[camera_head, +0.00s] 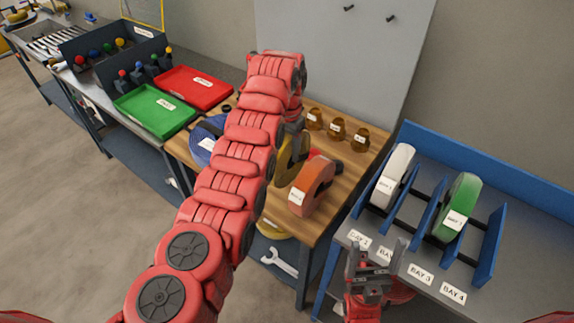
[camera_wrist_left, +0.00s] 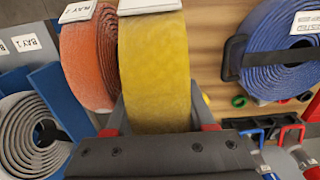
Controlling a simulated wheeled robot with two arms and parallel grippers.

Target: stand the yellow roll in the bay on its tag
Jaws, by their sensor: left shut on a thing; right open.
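My left gripper (camera_wrist_left: 158,118) is shut on the yellow roll (camera_wrist_left: 155,70). The roll stands on edge between the fingers, with a white tag (camera_wrist_left: 148,5) at its top whose writing I cannot read. In the head view the yellow roll (camera_head: 292,158) is partly hidden by my left arm, over the wooden table; I cannot tell if it touches the top. The bay rack (camera_head: 487,250) is at the right, with a white roll (camera_head: 393,175) in a left bay and a green roll (camera_head: 458,208) further right. My right gripper (camera_head: 375,255) is open and empty in front of the rack.
An orange roll (camera_head: 313,188) stands close beside the yellow one. A blue roll (camera_wrist_left: 275,50) is on the other side. Small amber items (camera_head: 337,130) line the back of the wooden table. Labels for bays 1 to 3 and another bay (camera_head: 453,293) run along the rack's front.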

